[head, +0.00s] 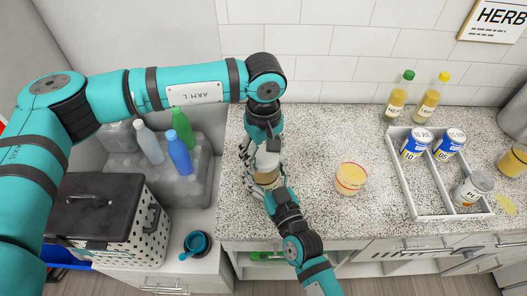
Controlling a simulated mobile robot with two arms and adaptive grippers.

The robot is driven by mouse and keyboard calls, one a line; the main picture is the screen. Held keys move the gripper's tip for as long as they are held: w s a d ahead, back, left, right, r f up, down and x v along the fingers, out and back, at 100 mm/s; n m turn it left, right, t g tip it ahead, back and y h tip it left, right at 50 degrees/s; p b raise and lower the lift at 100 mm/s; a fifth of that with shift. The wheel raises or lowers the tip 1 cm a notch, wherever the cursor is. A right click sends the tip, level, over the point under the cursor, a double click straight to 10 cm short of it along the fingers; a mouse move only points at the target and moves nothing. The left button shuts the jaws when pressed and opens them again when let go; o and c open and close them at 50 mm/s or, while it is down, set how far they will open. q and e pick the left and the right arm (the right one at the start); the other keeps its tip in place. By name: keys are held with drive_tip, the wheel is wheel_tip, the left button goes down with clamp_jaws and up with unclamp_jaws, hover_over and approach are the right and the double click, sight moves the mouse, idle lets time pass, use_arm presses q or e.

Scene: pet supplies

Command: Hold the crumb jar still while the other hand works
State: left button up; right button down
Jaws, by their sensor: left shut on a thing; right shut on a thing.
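The crumb jar (266,178) stands near the left end of the speckled counter, with tan contents and a pale grey top. My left gripper (265,146) reaches down to it from behind and is shut at its upper part. My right gripper (279,192) comes from the front and is shut at the jar's lower front side. The grippers hide much of the jar, so I cannot tell exactly which part each one grips.
A yellow-filled container (351,178) with a red band stands to the right. A divided white tray (420,212) holds blue-and-white tins and a grey-topped tin. Two bottles (427,104) stand behind it. A dark-lidded carrier (107,215) is at left.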

use_arm(q)
drive_tip(key=o, duration=1.3)
drive_tip(key=shift+r, duration=2.25)
drive_tip(key=shift+c, duration=0.3)
